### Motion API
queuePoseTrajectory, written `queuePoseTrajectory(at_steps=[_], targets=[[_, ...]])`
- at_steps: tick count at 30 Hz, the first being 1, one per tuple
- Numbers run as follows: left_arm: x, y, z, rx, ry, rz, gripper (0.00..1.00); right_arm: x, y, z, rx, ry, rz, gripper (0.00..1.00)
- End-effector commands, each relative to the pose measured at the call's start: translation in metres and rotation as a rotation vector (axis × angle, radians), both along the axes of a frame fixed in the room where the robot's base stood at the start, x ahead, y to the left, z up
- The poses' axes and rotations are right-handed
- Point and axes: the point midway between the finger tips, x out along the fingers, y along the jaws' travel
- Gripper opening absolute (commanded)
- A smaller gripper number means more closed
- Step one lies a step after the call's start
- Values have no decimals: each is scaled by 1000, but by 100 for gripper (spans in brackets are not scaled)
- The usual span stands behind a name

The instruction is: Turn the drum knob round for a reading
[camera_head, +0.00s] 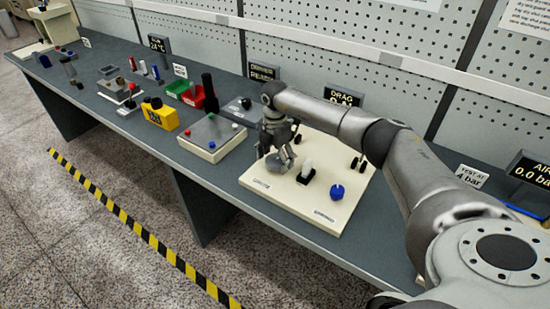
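A cream board (262,185) lies on the grey bench and carries several small parts. My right gripper (279,161) points down over the board's left part, with a grey rounded piece at its fingertips. I cannot tell whether that piece is the drum knob or whether the fingers grip it. A white upright piece on a black base (306,172) stands just right of the gripper. A blue knob (337,191) stands further right on the board, apart from the gripper. Small labels on the board are unreadable. My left gripper is not in view.
A cream-edged box with coloured buttons (212,137), a yellow block (160,114) and red and green bins (188,93) stand to the left. A dark DRAG display (344,96) stands behind my arm. An air display (529,171) is at the right.

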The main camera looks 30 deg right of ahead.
Motion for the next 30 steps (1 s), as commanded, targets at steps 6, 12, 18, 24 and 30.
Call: queuePoseTrajectory(at_steps=[6, 12, 18, 24, 30], targets=[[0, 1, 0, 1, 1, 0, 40, 0, 0, 0, 0, 0, 1, 77], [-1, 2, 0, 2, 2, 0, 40, 1, 0, 14, 0, -2, 2, 77], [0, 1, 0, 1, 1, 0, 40, 1, 0, 55, 0, -5, 1, 77], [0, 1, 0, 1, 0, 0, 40, 1, 0, 94, 0, -3, 1, 77], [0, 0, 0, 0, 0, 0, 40, 0, 0, 116, -1, -1, 1, 77]])
